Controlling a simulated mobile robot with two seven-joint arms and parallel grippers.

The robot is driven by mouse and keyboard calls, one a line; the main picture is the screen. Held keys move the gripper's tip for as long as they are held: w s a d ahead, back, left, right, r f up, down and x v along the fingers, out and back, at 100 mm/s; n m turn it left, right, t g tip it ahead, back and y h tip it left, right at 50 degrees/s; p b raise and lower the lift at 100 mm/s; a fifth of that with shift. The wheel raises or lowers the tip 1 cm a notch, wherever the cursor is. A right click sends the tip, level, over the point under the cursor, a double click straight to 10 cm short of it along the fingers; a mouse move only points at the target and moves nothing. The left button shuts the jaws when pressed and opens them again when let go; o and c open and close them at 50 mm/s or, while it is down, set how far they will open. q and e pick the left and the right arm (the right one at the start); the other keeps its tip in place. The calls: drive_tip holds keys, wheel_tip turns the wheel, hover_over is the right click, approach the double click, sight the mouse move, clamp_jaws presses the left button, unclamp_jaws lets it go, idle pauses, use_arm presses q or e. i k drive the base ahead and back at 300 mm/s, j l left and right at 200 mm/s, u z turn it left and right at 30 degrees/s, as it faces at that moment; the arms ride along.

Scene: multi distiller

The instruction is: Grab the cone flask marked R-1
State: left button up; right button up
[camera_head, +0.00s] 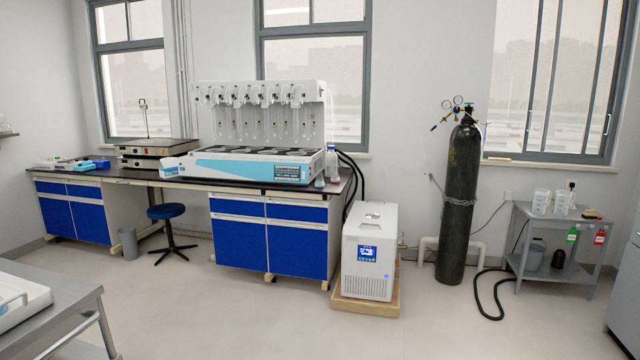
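No label R-1 can be read in this view. A small flask-like vessel (320,181) with a pinkish top stands at the right front corner of the black bench top, beside the white and blue distiller (245,166). It is too small to tell whether it is the marked cone flask. A clear bottle (331,160) with a blue cap stands close behind it. Neither of my grippers is in view.
The long bench (130,176) with blue cabinets runs along the window wall. A white chiller (370,252) stands on the floor at its right end. A stool (167,212), a gas cylinder (459,200) and a grey cart (550,225) stand around. The middle floor is clear.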

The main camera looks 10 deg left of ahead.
sight(319, 183)
drive_tip(key=i+j+u, duration=0.1)
drive_tip(key=i+u, duration=0.2)
drive_tip(key=i, duration=3.05)
drive_tip(key=j+u, duration=0.05)
drive_tip(key=j, duration=0.1)
